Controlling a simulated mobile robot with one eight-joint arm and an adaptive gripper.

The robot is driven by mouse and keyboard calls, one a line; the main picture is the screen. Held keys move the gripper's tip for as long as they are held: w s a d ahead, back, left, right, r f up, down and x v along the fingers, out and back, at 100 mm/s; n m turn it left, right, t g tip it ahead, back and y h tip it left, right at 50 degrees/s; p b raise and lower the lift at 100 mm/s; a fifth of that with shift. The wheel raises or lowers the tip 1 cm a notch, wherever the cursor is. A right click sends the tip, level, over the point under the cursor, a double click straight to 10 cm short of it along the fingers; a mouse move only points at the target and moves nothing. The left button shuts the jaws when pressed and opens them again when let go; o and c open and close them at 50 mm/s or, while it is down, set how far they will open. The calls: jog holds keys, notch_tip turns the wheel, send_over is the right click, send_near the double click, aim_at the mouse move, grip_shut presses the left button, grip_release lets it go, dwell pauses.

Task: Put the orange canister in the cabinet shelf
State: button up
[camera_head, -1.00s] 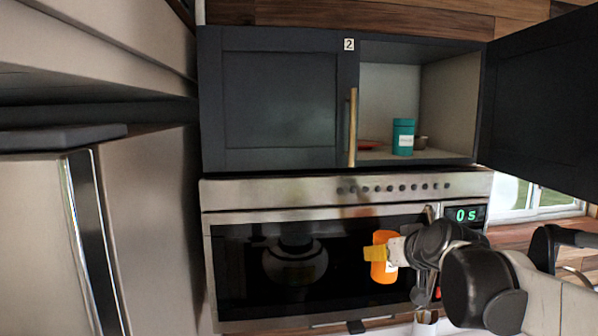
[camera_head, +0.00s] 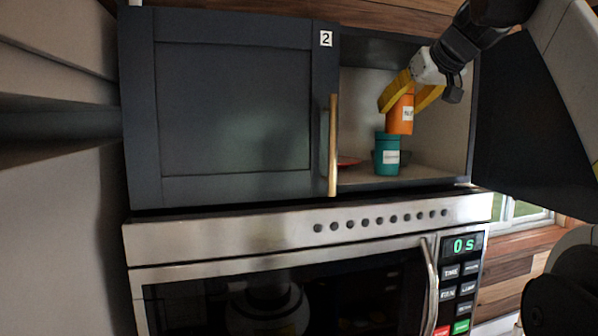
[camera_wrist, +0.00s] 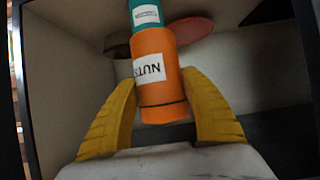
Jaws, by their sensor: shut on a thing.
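The orange canister (camera_head: 400,118) has a white label that reads "NUTS" in the wrist view (camera_wrist: 157,72). My gripper (camera_head: 402,98) has its yellow fingers on either side of the canister and holds it upright at the open cabinet compartment. The canister appears just above the teal canister in the head view; whether they touch I cannot tell. The cabinet shelf (camera_head: 430,175) is the floor of the open right compartment. The teal canister (camera_head: 387,156) stands on it and also shows at the top of the wrist view (camera_wrist: 145,14).
A red dish (camera_head: 348,162) lies on the shelf left of the teal canister, and a dark bowl (camera_head: 404,157) sits behind it. The left cabinet door (camera_head: 230,110) is closed. The open right door stands at the right. A microwave (camera_head: 290,235) is below.

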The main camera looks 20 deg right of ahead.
jog(key=w+a+f, duration=0.1)
jog(key=a+f, duration=0.2)
jog(key=w+a+f+p, duration=0.1)
jog(key=w+a+f, duration=0.1)
jog(key=a+f, duration=0.1)
jog(key=w+a+f, duration=0.1)
jog(key=a+f, duration=0.2)
jog(key=f, duration=0.1)
jog(key=shift+w+a+f, duration=0.1)
jog(key=shift+w+a, duration=0.05)
jog(key=shift+w, duration=0.2)
jog(key=shift+s, duration=0.1)
jog(key=o, duration=1.3)
jog(key=shift+f, duration=0.1)
